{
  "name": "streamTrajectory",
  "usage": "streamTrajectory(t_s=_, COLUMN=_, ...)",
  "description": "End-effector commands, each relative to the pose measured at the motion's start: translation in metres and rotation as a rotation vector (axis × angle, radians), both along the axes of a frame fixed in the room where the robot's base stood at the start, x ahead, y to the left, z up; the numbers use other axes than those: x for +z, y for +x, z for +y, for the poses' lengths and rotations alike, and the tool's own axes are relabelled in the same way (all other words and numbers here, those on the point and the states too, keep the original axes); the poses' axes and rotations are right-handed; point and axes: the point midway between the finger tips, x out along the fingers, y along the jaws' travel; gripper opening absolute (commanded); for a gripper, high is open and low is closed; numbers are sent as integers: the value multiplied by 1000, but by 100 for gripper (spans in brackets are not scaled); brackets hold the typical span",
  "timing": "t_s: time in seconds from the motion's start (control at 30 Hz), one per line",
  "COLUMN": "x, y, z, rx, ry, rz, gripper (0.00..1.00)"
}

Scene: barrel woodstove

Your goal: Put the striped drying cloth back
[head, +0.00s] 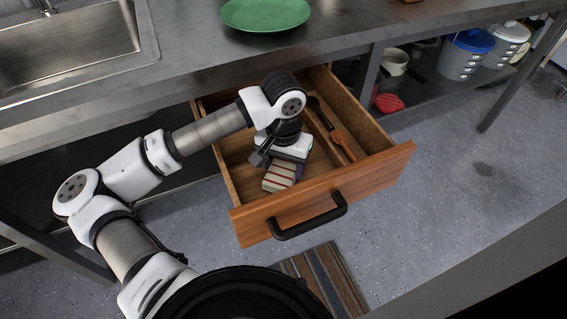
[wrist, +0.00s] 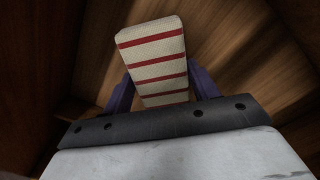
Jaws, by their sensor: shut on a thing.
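The striped drying cloth (head: 279,177) is a folded cream block with red stripes. It is inside the open wooden drawer (head: 323,204), in the left compartment near the front. My gripper (head: 283,168) reaches down into the drawer and is shut on the cloth. In the wrist view the cloth (wrist: 153,58) sits between the two purple fingers of my gripper (wrist: 160,90), with the drawer's wooden floor and walls behind it. I cannot tell whether the cloth touches the drawer floor.
A wooden-handled utensil (head: 340,141) lies in the drawer's right compartment, past a divider. A green plate (head: 265,13) is on the steel counter (head: 190,60) above, with a sink (head: 70,45) at left. A striped mat (head: 322,277) lies on the floor.

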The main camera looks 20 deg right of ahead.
Motion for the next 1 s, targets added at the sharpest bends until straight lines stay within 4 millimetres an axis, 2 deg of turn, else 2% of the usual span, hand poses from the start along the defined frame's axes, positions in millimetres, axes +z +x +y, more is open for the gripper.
streamTrajectory(t_s=0.17, x=-4, y=0, z=0, rx=0, ry=1, rz=-1, gripper=41)
streamTrajectory(t_s=0.2, x=-3, y=0, z=0, rx=0, ry=1, rz=-1, gripper=64)
streamTrajectory(t_s=0.33, x=-2, y=0, z=0, rx=0, ry=0, rz=0, gripper=81)
streamTrajectory(t_s=0.6, x=-2, y=0, z=0, rx=0, ry=0, rz=0, gripper=81)
streamTrajectory(t_s=0.77, x=5, y=1, z=0, rx=0, ry=0, rz=-1, gripper=81)
streamTrajectory(t_s=1.0, x=54, y=1, z=0, rx=-1, ry=2, rz=-6, gripper=81)
